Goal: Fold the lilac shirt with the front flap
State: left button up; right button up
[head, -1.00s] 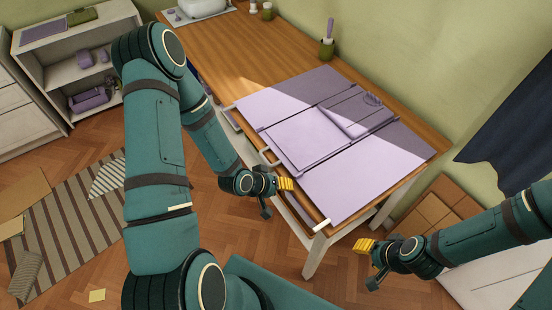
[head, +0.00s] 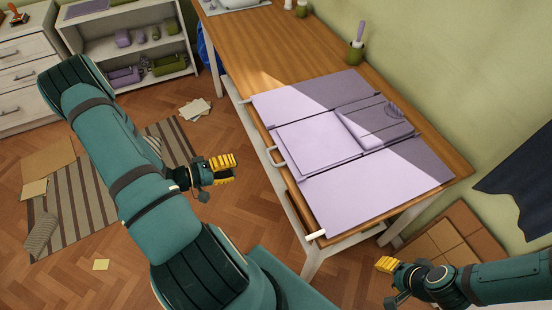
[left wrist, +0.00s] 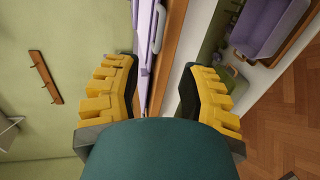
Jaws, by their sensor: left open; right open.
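The lilac folding board (head: 375,192) lies on the wooden table, with pale handles along its front edge. Its front flap (head: 312,145) lies in the middle, with a handle (head: 275,157) at its front end. The lilac shirt (head: 373,122) lies as a narrow folded bundle on the middle strip, behind the flap. Whether any of it lies under the flap I cannot tell. My left gripper (head: 223,168) is open and empty, left of the table and apart from the handle. My right gripper (head: 386,265) is open and empty, below the table's near right corner.
A green cup (head: 355,54) with a lilac tool stands at the table's back edge. A white shelf (head: 132,50) with lilac and green rolls stands at the back left. Cardboard boxes (head: 443,242) sit right of the table.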

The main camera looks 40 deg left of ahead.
aim_at(271, 159)
pick_arm(q)
jog(key=b+x, duration=0.1)
jog(key=x, duration=1.2)
jog(key=shift+w+d, duration=0.15)
grip_shut()
